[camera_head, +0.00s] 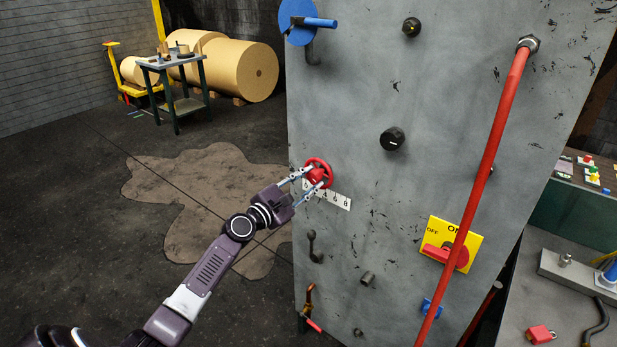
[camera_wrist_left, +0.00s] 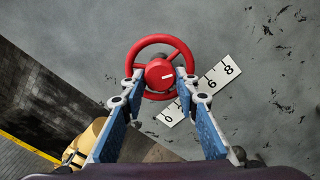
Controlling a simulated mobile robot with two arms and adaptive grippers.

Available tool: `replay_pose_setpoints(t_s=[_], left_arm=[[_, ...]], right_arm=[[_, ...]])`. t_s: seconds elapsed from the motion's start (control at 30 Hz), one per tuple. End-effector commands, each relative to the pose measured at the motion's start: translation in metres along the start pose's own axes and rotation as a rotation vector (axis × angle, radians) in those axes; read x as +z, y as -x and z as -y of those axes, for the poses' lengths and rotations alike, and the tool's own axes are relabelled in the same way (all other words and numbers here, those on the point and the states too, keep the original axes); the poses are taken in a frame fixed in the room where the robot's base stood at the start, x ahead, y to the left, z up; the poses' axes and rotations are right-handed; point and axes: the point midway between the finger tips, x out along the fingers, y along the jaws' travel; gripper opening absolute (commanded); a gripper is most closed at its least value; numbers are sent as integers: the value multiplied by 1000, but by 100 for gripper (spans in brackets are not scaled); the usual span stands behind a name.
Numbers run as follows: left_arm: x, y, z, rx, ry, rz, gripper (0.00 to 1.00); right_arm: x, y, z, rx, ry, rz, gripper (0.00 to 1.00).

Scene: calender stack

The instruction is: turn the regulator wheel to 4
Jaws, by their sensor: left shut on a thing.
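The red regulator wheel (camera_head: 319,170) sits on the grey panel and faces my left wrist view (camera_wrist_left: 160,50). My right gripper is not in view.
The panel also bears black knobs (camera_head: 392,139), a blue disc with a handle (camera_head: 298,22), a red pipe (camera_head: 490,150) and a yellow switch plate (camera_head: 470,244). A small lever (camera_head: 315,246) is below the wheel. The floor left of the panel is open.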

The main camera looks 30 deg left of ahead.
Motion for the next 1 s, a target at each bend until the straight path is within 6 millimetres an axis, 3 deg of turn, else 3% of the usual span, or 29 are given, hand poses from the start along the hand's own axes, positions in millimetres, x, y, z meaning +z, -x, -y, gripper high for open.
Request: replay_pose_setpoints(t_s=[0.5, 1.0], left_arm=[[1, 0, 3, -5, 397, -2, 4], [0, 0, 5, -5, 505, -2, 4]], right_arm=[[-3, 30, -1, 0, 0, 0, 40], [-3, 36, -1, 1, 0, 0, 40]])
